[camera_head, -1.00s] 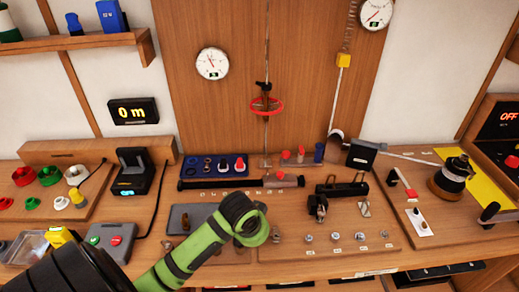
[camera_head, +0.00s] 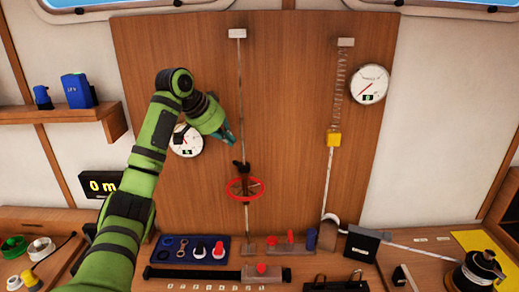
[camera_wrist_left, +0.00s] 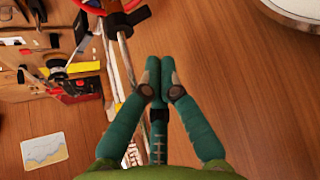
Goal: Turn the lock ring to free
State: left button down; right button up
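A red ring (camera_head: 244,200) with spokes surrounds a thin vertical rod (camera_head: 242,105) in front of the wooden panel. A small black fitting (camera_head: 241,167) sits on the rod just above it. I cannot tell which part is the lock ring. My left gripper (camera_head: 232,143) is up and left of the black fitting, apart from the rod. In the left wrist view its teal fingers (camera_wrist_left: 160,72) meet at the tips with nothing seen between them. The red ring (camera_wrist_left: 137,18) shows at that view's top edge, partly cut off. My right gripper is out of view.
A round gauge (camera_head: 186,146) is partly behind my left arm. A spring (camera_head: 339,90) with a yellow block (camera_head: 334,140) hangs right of the rod. Below are a blue tray (camera_head: 178,248) and small red parts (camera_head: 290,237). The panel between rod and spring is clear.

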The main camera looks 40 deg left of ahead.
aim_at(237, 154)
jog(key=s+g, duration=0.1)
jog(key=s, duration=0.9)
pick_arm(q)
jog(key=p+x, duration=0.2)
jog(key=x, duration=0.1)
jog(key=s+p+x, duration=0.1)
jog(key=p+x, duration=0.1)
jog(key=shift+w+a+f, duration=0.1)
jog(key=shift+f, duration=0.4)
jog(key=shift+x, duration=0.8)
jog(key=shift+w+f, duration=0.1)
jog(key=shift+f, duration=0.05)
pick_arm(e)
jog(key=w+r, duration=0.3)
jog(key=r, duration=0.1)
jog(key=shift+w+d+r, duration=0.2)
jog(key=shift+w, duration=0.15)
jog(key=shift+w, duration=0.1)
